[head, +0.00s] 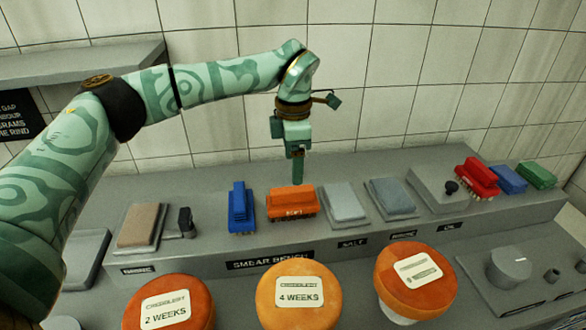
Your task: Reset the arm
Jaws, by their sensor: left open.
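My left arm comes in from the left, and its gripper (298,168) points down above the back part of the grey bench (225,256). The jaws are seen nearly edge-on and appear empty. Just below the fingertips lies an orange brush (292,203) with its bristles down. The gripper seems to be above or behind this brush; I cannot tell whether they touch. A blue brush (241,210) stands to its left. My right gripper is not in view.
Orange cheese wheels labelled 2 weeks (170,304) and 4 weeks (298,297), and a third wheel (416,276), stand in front. Grey pads (392,197), a tan pad (140,226) and red (478,178), blue (508,180) and green (537,175) brushes line the bench. A tiled wall rises behind.

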